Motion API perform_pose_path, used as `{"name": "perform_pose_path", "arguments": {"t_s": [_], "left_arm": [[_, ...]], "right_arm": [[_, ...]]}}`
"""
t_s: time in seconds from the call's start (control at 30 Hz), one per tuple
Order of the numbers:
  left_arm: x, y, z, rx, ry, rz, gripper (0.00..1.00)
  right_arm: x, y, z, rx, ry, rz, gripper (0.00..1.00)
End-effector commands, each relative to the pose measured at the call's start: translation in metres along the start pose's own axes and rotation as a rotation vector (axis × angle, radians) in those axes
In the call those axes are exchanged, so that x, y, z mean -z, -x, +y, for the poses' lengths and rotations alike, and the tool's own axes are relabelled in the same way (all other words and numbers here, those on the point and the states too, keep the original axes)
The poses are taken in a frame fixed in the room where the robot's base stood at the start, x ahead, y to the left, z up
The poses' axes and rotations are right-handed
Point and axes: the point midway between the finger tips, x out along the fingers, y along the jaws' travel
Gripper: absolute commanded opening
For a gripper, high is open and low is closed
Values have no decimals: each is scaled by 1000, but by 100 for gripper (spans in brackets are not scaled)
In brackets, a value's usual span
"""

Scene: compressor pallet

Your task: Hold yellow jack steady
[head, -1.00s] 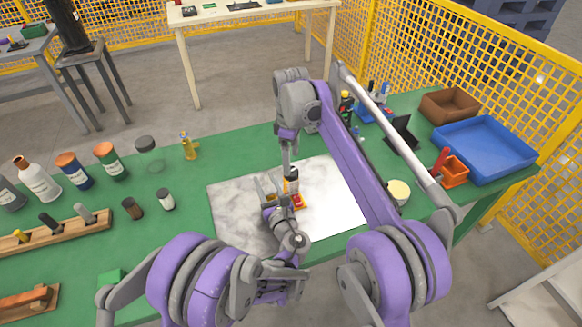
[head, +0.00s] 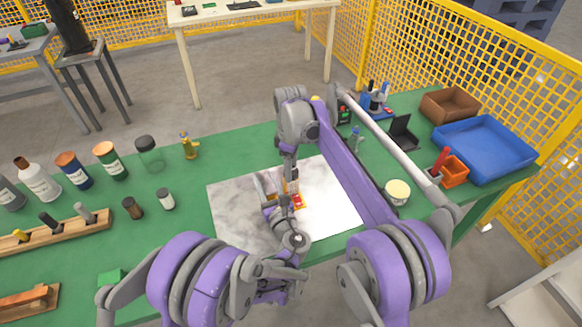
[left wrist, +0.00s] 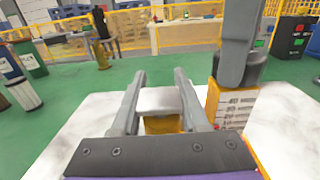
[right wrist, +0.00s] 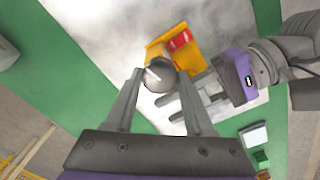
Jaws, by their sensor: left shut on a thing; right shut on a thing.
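The yellow jack (head: 297,203) stands on the pale marbled slab (head: 230,212); its yellow body with a red part shows in the right wrist view (right wrist: 178,42). My left gripper (head: 274,201) is shut on the jack low down. In the left wrist view, a grey-topped yellow part (left wrist: 160,122) sits between its fingers. My right gripper (head: 290,180) comes from above and is shut on a dark grey round piece (right wrist: 158,75) at the top of the jack. The grippers hide much of the jack in the head view.
Bottles and jars (head: 110,160) and a wooden rack (head: 60,228) stand to the left on the green table. A small yellow figure (head: 188,146) stands behind the slab. A blue tray (head: 490,160), brown bin (head: 450,103) and orange cup (head: 453,172) are at right.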

Motion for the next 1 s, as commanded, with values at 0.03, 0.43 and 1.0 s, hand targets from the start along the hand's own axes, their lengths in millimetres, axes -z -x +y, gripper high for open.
{"name": "perform_pose_path", "arguments": {"t_s": [0.03,0.43,1.0], "left_arm": [[0,0,0,-1,1,1,0],[0,0,0,0,1,1,0],[1,0,0,0,1,2,0]], "right_arm": [[0,0,0,0,0,0,15],[0,0,0,1,-169,0,0],[0,0,0,1,-227,0,84]]}}
